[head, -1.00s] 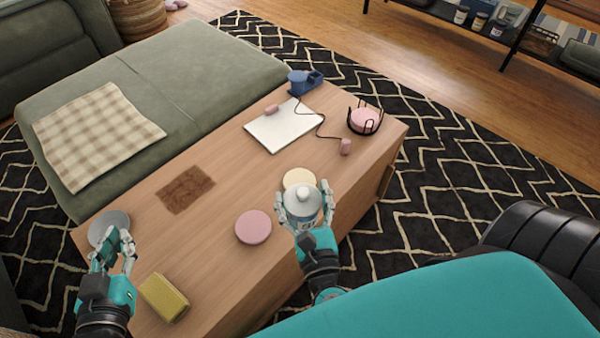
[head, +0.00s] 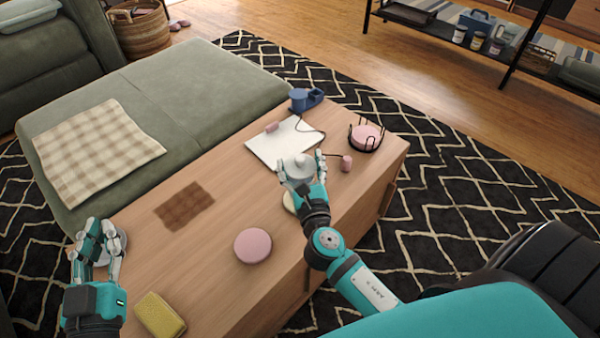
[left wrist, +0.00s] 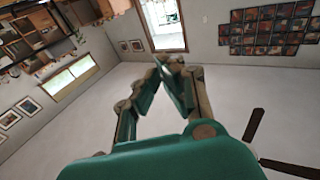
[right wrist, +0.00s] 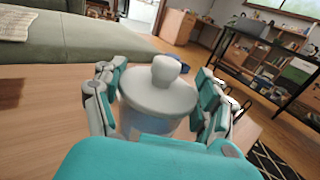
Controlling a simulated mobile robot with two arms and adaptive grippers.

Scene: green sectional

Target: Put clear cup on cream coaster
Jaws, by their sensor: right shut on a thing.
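The clear cup (right wrist: 140,122), with a grey knobbed lid (right wrist: 158,90), is between the fingers of my right gripper (head: 300,170), which is shut on it. In the head view the lid (head: 297,162) hides most of the cup.
The wooden table (head: 215,235) also bears a pink coaster (head: 253,246), a yellow sponge (head: 160,315), a brown mat (head: 185,206), a notepad (head: 268,146), a blue tape dispenser (head: 305,100) and a wire holder with pink coasters (head: 366,137). A grey disc (head: 122,240) is partly behind my left gripper.

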